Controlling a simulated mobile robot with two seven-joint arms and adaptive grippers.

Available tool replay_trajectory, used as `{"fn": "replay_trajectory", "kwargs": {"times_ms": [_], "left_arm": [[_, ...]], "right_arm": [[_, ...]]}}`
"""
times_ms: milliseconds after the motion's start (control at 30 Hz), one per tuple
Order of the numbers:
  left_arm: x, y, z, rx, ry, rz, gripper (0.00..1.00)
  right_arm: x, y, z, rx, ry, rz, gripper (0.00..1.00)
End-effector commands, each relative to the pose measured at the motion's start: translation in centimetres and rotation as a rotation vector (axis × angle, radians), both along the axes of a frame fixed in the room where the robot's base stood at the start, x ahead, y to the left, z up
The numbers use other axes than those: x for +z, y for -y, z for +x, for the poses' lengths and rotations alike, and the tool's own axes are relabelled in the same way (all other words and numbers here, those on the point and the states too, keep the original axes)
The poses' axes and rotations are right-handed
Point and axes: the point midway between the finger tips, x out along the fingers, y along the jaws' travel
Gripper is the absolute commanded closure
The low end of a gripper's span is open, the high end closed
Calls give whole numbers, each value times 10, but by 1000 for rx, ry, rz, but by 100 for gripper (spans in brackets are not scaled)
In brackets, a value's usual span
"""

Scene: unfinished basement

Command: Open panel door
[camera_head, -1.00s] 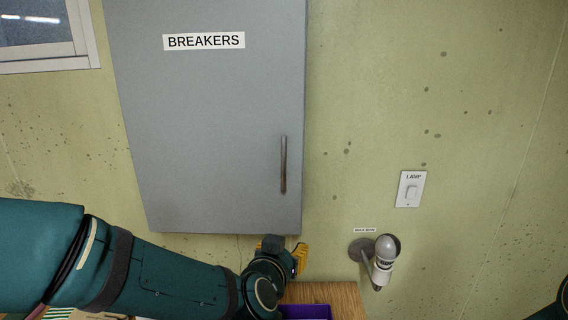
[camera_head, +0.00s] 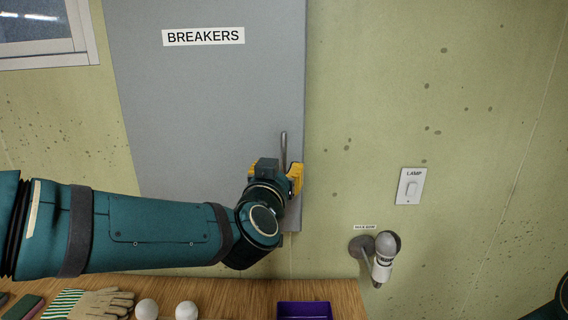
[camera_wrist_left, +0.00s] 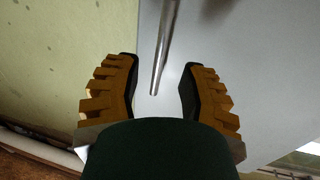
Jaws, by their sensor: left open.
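The grey breaker panel door (camera_head: 205,110), labelled BREAKERS, hangs shut on the wall. Its thin vertical metal handle (camera_head: 284,146) is near the door's right edge, and its lower part is hidden behind my gripper. My left gripper (camera_head: 279,174) is at the handle's lower end in the head view. In the left wrist view the gripper's yellow-orange fingers (camera_wrist_left: 157,92) are open, and the handle (camera_wrist_left: 164,55) comes down between them with its end near the fingertips. No finger clearly touches it. My right gripper is not seen; only a bit of that arm shows at the lower right corner.
A wooden table (camera_head: 236,290) below holds striped gloves (camera_head: 100,303), two white bulbs (camera_head: 147,309), and a purple tray (camera_head: 303,309). A wall lamp (camera_head: 383,258) and a lamp switch (camera_head: 411,187) are to the right. The wall between door and switch is bare.

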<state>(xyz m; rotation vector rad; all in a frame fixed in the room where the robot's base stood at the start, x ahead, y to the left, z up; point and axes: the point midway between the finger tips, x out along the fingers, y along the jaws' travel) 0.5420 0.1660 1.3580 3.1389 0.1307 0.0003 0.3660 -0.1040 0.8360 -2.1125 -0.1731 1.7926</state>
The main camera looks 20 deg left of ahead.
Motion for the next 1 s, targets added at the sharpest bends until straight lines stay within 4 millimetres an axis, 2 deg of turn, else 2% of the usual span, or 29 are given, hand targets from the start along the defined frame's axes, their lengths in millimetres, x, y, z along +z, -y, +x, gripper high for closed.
{"fn": "replay_trajectory", "kwargs": {"times_ms": [100,300,667,700,767,800,833,1000], "left_arm": [[-1,-2,21,1,-2,1,59],[0,-3,42,-1,-1,1,59],[0,-4,47,-1,0,0,59],[0,-4,47,-1,0,0,56],[0,-4,47,-1,0,0,77],[0,-4,47,-1,0,0,91],[0,-4,47,-1,0,0,100],[0,-4,47,-1,0,0,100]], "right_arm": [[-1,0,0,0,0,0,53],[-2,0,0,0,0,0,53],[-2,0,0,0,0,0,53],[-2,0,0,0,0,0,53],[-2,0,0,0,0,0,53],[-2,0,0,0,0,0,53],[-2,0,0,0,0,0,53],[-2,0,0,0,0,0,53]]}}
